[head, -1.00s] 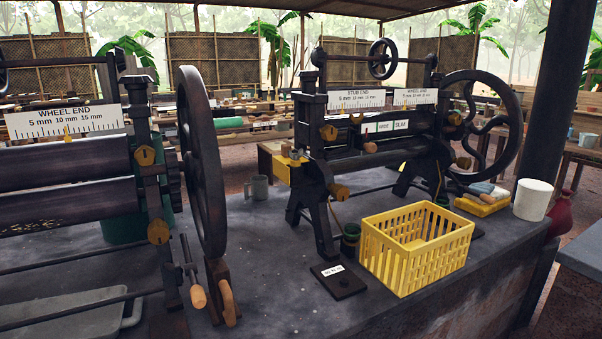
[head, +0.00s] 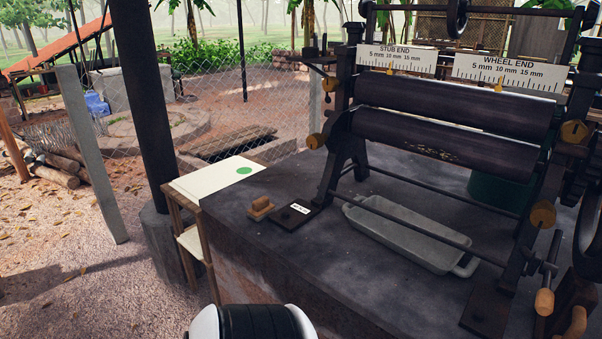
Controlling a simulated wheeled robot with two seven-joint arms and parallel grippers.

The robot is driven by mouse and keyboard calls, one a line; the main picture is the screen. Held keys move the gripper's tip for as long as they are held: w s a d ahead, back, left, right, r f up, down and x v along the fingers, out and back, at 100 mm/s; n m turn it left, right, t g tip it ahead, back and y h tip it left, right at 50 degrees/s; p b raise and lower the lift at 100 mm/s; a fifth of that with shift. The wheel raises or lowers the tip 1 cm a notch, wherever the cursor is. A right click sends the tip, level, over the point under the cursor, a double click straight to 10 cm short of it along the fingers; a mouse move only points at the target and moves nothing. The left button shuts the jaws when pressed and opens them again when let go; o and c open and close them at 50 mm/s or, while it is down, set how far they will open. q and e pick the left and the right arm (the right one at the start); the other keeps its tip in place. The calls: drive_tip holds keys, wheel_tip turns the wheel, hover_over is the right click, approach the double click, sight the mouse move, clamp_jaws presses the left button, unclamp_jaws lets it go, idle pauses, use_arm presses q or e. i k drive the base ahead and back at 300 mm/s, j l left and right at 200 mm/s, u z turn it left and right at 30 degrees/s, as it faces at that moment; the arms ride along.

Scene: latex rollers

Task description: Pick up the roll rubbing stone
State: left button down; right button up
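A small brown block with a raised grip on top, which looks like the roll rubbing stone (head: 261,209), lies on the dark bench top (head: 270,250) near its left edge. It sits just left of a black plate (head: 293,215) with a white label, at the foot of the roller machine. Neither of my grippers is in view. A rounded white and black part at the bottom edge looks like part of my own arm; no fingers show.
The roller machine (head: 450,110) stands right of the block, with a grey metal tray (head: 408,238) under its rollers. A pale board with a green dot (head: 215,178) adjoins the bench's left edge. A dark post (head: 143,100) rises behind it. The bench front is bare.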

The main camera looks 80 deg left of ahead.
sight(261, 208)
drive_tip(key=k+l+u, duration=0.1)
drive_tip(key=u, duration=2.5)
